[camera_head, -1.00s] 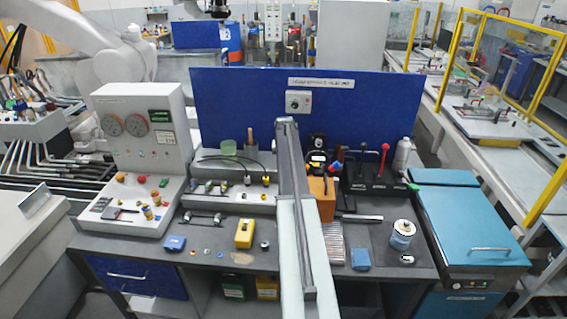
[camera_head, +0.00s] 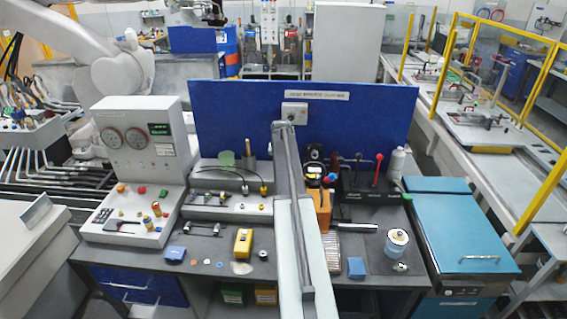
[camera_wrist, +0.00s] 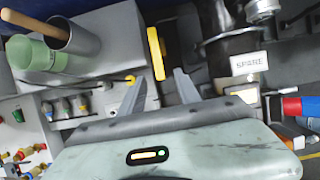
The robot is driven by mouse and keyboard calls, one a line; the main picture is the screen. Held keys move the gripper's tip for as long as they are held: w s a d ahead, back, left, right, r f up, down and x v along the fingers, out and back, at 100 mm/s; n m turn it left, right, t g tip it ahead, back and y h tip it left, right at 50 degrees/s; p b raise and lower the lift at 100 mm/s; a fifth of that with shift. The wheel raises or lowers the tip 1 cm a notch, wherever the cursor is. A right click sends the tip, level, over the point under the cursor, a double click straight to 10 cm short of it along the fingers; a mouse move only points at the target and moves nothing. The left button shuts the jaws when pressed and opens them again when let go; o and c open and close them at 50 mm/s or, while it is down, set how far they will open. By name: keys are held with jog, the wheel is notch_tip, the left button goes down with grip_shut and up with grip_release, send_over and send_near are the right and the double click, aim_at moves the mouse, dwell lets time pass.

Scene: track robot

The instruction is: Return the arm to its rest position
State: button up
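My arm (camera_head: 290,180) reaches forward from the bottom middle of the head view, over the workbench. Its far end is in front of the blue back panel, just below a grey switch box (camera_head: 294,113). My gripper (camera_wrist: 160,75) shows in the wrist view with its two fingers spread apart and nothing held between them. A yellow bar-shaped thing (camera_wrist: 156,52) appears beyond the fingertips, and I cannot tell how far away it is. The gripper fingers cannot be made out in the head view.
The workbench (camera_head: 200,247) holds a gauge console (camera_head: 140,140) at left, a yellow device (camera_head: 243,243), an orange block (camera_head: 320,205) close right of my arm, and a white canister (camera_head: 397,242). A teal-lidded unit (camera_head: 465,240) stands at right. A green cup (camera_wrist: 35,55) shows in the wrist view.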

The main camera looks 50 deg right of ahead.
jog(key=shift+s+a+r, duration=0.15)
jog(key=shift+r, duration=0.35)
